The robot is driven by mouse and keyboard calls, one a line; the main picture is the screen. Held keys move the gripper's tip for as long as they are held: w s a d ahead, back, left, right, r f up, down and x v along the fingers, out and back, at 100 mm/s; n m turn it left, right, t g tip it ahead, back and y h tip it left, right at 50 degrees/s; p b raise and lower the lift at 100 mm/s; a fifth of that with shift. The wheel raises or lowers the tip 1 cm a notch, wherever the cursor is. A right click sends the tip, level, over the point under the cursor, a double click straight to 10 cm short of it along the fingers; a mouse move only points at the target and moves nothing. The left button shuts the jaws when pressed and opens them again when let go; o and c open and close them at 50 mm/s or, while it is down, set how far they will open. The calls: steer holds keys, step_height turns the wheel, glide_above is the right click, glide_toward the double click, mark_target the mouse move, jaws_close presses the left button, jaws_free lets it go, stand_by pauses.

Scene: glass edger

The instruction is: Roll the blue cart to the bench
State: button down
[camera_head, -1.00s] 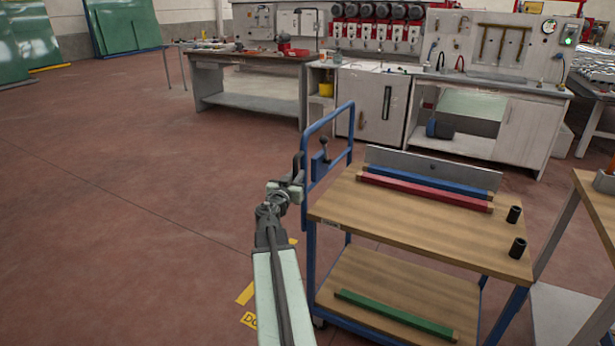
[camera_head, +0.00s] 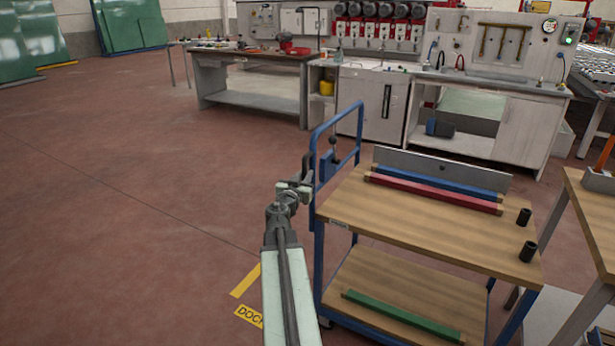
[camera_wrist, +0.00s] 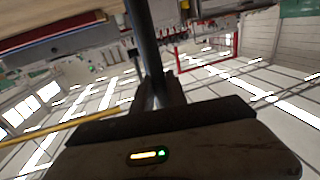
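The blue cart (camera_head: 327,230) has a blue frame, two wooden shelves and a tall blue push handle (camera_head: 361,125) at its back-left. My gripper (camera_head: 307,178) is at the left upright of this handle and appears shut on it; the fingertips are small and partly hidden. In the wrist view a dark upright bar rises from the dark gripper body (camera_wrist: 160,140). A wooden-topped workbench (camera_head: 262,62) stands at the back, well apart from the cart.
A wooden table (camera_head: 590,215) stands close at right. Yellow floor markings (camera_head: 248,315) lie left of the cart. Floor at left is clear.

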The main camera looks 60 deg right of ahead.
steer(key=c, duration=1.3)
jaws_free()
steer(key=shift+s+a+r, duration=0.1)
steer(key=shift+s+r, duration=0.05)
steer(key=shift+s, duration=0.1)
